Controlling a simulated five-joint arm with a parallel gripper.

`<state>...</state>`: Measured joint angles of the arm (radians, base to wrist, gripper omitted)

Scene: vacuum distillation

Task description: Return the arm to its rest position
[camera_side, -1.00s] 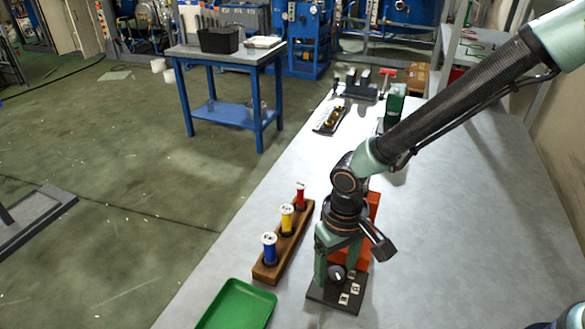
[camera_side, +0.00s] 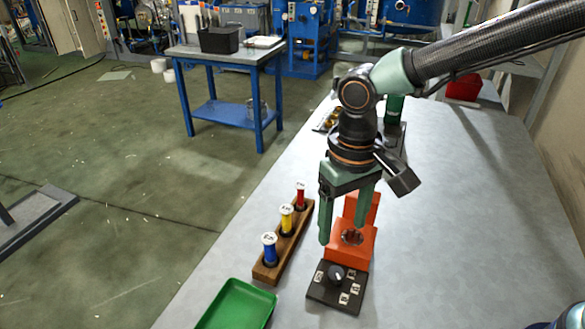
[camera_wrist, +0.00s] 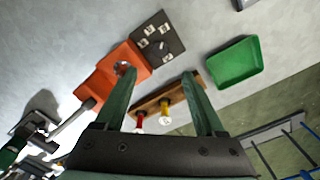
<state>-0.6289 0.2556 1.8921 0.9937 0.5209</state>
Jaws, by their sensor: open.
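My gripper (camera_side: 343,238) is open and empty, pointing down above the table in the side view. It hangs over the orange device (camera_side: 350,245), behind the black panel with a round knob (camera_side: 336,272). In the wrist view, my gripper (camera_wrist: 158,82) has its two green fingers spread wide. The orange device (camera_wrist: 108,72) and black panel (camera_wrist: 157,40) show beyond the left finger. The wooden rack (camera_wrist: 152,103) shows between the fingers.
The wooden rack (camera_side: 268,271) holds blue, yellow and red capped vials left of my gripper. A green tray (camera_side: 238,305) lies at the front. A dark green object (camera_side: 394,108) stands behind my arm. The table's right side is clear.

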